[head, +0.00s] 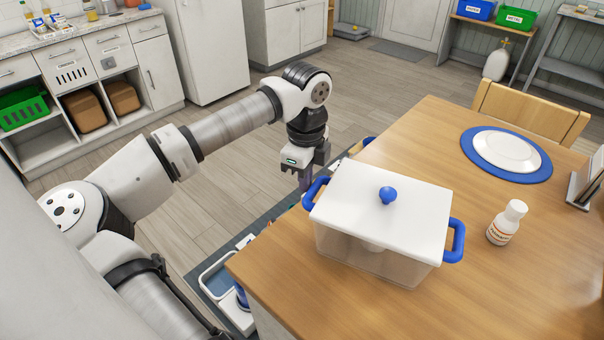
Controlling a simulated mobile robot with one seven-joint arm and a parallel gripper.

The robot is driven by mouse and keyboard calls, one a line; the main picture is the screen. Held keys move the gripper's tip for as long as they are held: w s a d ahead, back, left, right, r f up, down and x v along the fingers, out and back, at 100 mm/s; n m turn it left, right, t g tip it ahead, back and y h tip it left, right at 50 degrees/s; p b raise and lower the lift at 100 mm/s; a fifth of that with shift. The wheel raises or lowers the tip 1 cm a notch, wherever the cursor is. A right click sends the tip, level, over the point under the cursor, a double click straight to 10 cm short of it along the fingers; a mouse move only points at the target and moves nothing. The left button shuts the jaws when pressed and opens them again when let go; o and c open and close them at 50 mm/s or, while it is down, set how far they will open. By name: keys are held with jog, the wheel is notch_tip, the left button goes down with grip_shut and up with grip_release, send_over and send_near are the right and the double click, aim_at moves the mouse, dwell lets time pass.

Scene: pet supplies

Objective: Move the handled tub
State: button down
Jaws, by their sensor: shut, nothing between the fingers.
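The handled tub (345,250) stands on the near left part of the wooden table. It has clear walls, a white lid with a blue knob (388,195), and a blue handle on each side, the left one (315,192) and the right one (455,241). Something pale shows dimly inside it. My gripper (305,187) points down just left of the tub's left handle, by the table's left edge. It is shut and empty. Its fingertips are small in the view and partly hidden near the handle; I cannot tell whether they touch it.
On the wooden table (290,293), a white bottle (507,223) stands right of the tub, and a white plate (506,150) lies on a blue mat (473,166) farther back. A chair (530,113) stands behind. Items lie on a low surface below the left edge.

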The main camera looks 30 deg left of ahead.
jog(key=shift+d, duration=0.1)
jog(key=shift+w+d+f+b, duration=0.1)
jog(key=shift+d+f+b, duration=0.1)
jog(key=shift+d+b, duration=0.55)
jog(key=shift+d+r+b, duration=0.2)
jog(key=shift+b, duration=0.2)
jog(key=shift+a, duration=0.1)
jog(key=shift+w+a, duration=0.1)
jog(key=shift+a, duration=0.2)
jog(key=a, duration=0.1)
jog(key=a+b, duration=0.1)
jog(key=a, duration=0.1)
jog(key=shift+s+f, duration=0.1)
jog(key=shift+s, duration=0.1)
notch_tip(320, 180, up, 10)
jog(key=b, duration=0.2)
